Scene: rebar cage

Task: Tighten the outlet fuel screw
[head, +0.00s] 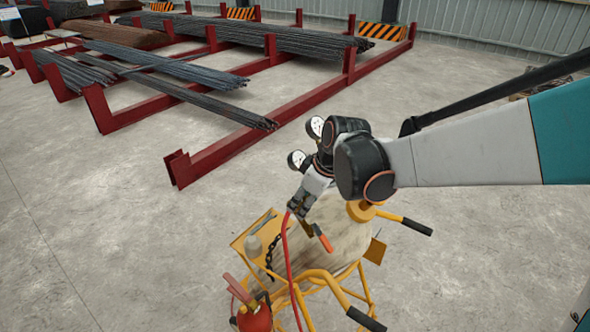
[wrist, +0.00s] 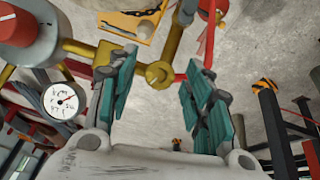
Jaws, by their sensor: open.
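In the wrist view, my gripper (wrist: 157,66) is open, with teal-padded fingers on either side. A brass fitting with a hex end (wrist: 160,75) shows between the fingers; I cannot tell whether they touch it. It joins brass pipework by a regulator with a red knob (wrist: 18,24) and a white dial gauge (wrist: 62,100). I cannot tell which part is the outlet fuel screw. In the head view, my arm reaches over a yellow cylinder cart (head: 322,277), beside two gauges (head: 315,127) (head: 296,159). My own arm hides part of the regulator there.
A red hose (head: 287,250) hangs down the cart from near an orange-tipped part (head: 322,238). A red extinguisher (head: 255,316) is at the cart's lower left. A red steel rack (head: 225,158) holding rebar (head: 185,70) stands behind. The concrete floor left of the cart is clear.

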